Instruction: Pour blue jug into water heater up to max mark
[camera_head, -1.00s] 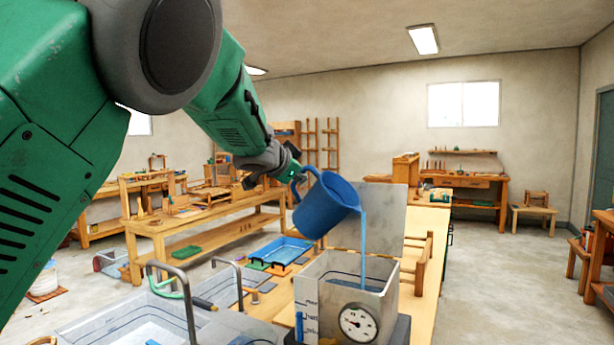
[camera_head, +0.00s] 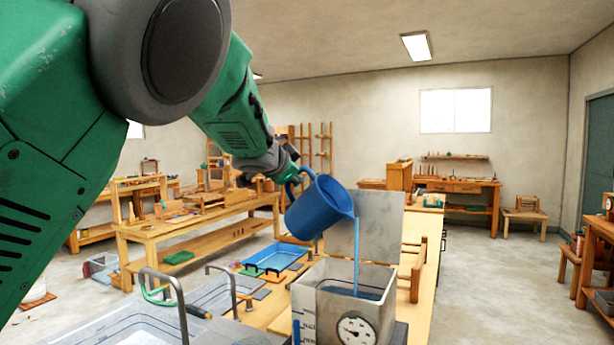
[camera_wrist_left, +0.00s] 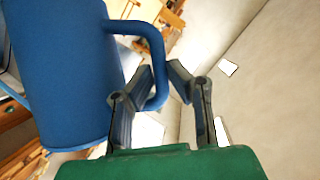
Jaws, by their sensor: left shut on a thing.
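The blue jug (camera_head: 318,208) is tilted to the right above the water heater (camera_head: 318,283), a grey open-topped box with a round dial on its front and a raised lid behind. A stream of water falls from the jug's lip into the heater, where blue water (camera_head: 352,291) shows inside. Marks show on the heater's front left edge, too small to read. My left gripper (camera_head: 292,178) is shut on the jug's handle; the jug and handle also show in the left wrist view (camera_wrist_left: 62,70). The fingers (camera_wrist_left: 150,85) are around the handle. My right gripper is not in view.
A sink with metal taps (camera_head: 180,295) stands left of the heater. A blue tray (camera_head: 276,256) lies on the bench behind it. A small wooden rack (camera_head: 419,268) stands right of the heater. Workbenches line the far room, with open floor at the right.

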